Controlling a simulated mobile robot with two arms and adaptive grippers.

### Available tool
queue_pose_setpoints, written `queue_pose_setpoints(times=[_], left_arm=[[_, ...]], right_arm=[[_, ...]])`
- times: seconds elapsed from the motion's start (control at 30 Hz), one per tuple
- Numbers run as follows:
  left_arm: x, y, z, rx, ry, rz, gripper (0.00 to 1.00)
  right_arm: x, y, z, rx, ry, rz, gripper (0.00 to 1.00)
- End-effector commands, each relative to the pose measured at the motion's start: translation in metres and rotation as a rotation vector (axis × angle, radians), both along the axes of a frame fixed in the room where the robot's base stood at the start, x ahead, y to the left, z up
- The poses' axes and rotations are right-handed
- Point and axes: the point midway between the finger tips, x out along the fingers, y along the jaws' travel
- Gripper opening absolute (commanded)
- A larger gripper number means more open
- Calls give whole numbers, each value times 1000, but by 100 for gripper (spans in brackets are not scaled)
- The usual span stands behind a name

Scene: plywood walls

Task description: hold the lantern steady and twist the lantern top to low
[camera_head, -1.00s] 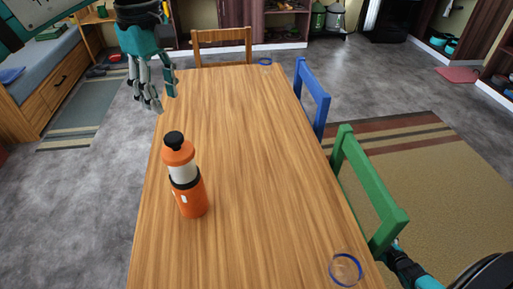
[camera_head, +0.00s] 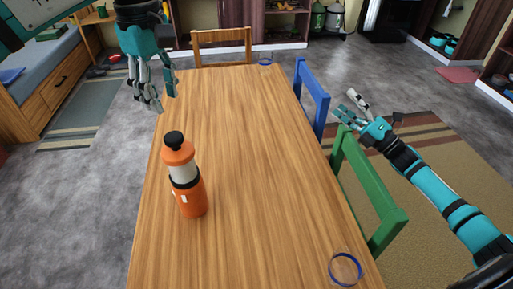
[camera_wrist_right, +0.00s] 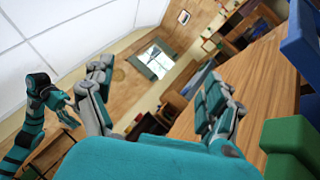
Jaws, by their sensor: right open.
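The orange lantern (camera_head: 189,193) stands upright on the wooden table (camera_head: 235,150), left of the table's middle. It has a clear white middle section, an orange upper part and a black knob on top (camera_head: 173,139). My left gripper (camera_head: 156,102) hangs with fingers pointing down at the table's far left edge, apart from the lantern; whether it is open or shut is unclear. My right gripper (camera_head: 350,106) is off the table's right side, near the blue and green chairs, open and empty. Its spread fingers also show in the right wrist view (camera_wrist_right: 160,105).
A blue chair (camera_head: 313,95) and a green chair (camera_head: 367,190) stand along the table's right side. A wooden chair (camera_head: 222,46) is at the far end. Blue-rimmed clear rings or glasses lie near (camera_head: 345,268) and far (camera_head: 265,61). The tabletop around the lantern is clear.

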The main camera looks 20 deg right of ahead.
Motion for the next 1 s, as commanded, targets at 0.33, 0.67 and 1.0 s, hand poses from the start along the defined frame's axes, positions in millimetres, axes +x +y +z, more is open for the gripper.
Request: queue_pose_setpoints(times=[0.33, 0.67, 1.0], left_arm=[[0, 0, 0, 0, 0, 0, 38], [0, 0, 0, 0, 0, 0, 38], [0, 0, 0, 0, 0, 0, 38]], right_arm=[[-21, 200, 10, -652, -374, 344, 88], [-64, 285, -7, -995, -698, 528, 88], [-63, 305, -9, -1015, -724, 541, 88]])
